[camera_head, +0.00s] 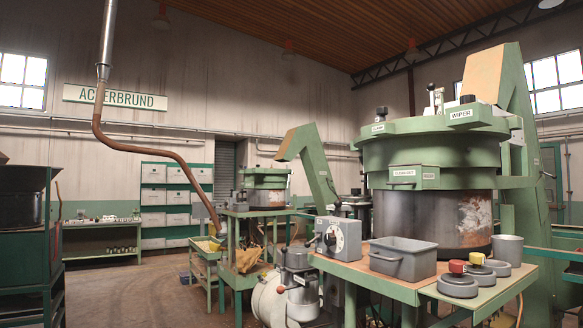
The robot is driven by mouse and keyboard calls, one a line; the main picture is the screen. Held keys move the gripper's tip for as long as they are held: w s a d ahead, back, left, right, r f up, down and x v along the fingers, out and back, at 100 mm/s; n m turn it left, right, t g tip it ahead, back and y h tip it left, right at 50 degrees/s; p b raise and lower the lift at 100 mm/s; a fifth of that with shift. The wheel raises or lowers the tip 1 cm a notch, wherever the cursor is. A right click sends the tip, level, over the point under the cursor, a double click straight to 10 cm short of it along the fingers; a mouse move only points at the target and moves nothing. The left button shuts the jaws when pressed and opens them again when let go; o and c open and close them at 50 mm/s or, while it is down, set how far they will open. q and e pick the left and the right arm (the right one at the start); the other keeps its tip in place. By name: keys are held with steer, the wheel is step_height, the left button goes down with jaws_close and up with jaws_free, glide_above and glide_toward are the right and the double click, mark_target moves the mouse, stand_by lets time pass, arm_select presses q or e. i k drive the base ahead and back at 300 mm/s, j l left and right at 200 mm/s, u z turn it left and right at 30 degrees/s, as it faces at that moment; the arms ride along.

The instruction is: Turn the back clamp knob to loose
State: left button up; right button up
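A green hopper bowl (432,150) on a rusty steel drum (420,220) stands at the right. A black knob (381,112) stands on the bowl's left rim, above a small label that appears to read CLAMP. Another dark knob (467,99) is on the top near the WIPER label (461,114). A metal lever with a black tip (431,88) rises between them. I cannot tell which of these is the back clamp knob, or whether it is tight or loose. Neither of my grippers is in view.
A bench holds a grey bin (403,258), round grey weights (457,286) with red and yellow knobs, and a grey cup (507,249). A dial box (338,237) stands at the bench's left. A smaller hopper (265,188) stands behind. Floor (130,290) is clear at left.

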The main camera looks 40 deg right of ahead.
mark_target(381, 112)
steer(key=i, duration=1.45)
steer(key=i+z, duration=0.15)
steer(key=z, duration=0.25)
steer(key=i+z, duration=0.1)
steer(key=z, duration=0.35)
steer(key=i+j+z, duration=0.15)
steer(key=z, duration=1.85)
